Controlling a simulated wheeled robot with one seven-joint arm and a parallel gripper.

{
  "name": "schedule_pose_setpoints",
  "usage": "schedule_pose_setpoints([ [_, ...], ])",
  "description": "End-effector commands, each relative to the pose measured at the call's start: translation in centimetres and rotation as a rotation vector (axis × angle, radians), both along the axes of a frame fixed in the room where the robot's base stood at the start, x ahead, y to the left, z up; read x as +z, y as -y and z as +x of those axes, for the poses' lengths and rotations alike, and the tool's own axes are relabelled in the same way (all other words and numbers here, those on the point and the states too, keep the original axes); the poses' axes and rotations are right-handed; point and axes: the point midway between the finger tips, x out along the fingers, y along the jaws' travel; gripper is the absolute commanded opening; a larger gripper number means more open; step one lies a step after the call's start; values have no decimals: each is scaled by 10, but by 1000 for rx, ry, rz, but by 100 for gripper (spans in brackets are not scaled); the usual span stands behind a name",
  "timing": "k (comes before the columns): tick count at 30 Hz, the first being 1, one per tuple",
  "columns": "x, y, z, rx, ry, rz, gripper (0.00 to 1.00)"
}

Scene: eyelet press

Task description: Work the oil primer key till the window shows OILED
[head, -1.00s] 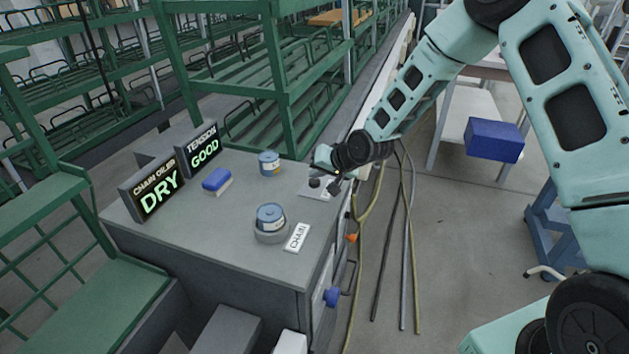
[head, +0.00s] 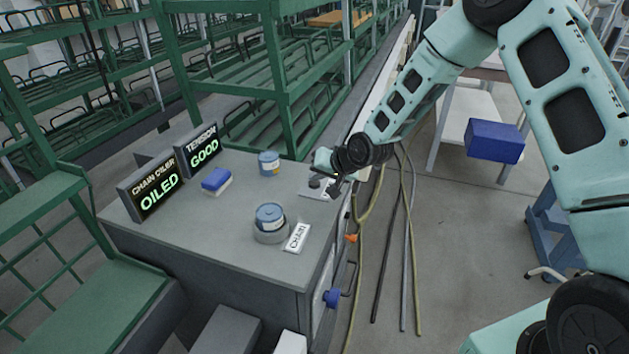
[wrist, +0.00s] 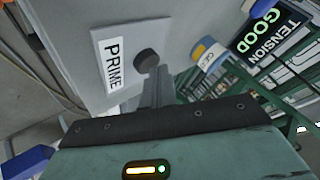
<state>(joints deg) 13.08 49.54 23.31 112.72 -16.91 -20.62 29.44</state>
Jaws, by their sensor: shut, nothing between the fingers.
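The chain oiler window (head: 157,193) stands at the left end of the grey cabinet top and reads OILED in green. The primer key is a round dark knob (wrist: 147,61) beside a white PRIME label (wrist: 113,62) in the wrist view. My gripper (wrist: 152,77) is shut and empty, with its fingertips at the knob; whether they touch it I cannot tell. In the head view my gripper (head: 332,187) is low over the right edge of the cabinet top, and it partly hides the key and its plate.
A tension window (head: 199,147) reads GOOD. A blue and white block (head: 216,181), a blue tin (head: 269,163), another tin (head: 270,215) in a grey ring and a CHAIN label (head: 296,237) are on the cabinet top (head: 215,240). Green racks (head: 285,110) stand behind.

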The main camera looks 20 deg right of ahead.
Motion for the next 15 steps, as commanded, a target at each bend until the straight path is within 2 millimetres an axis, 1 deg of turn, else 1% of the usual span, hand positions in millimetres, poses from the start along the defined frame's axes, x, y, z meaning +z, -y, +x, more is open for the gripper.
schedule_pose_setpoints([
  [6,1,0,-1,1,-2,-1,0],
  [15,17,0,-1,0,-1,-1,0],
])
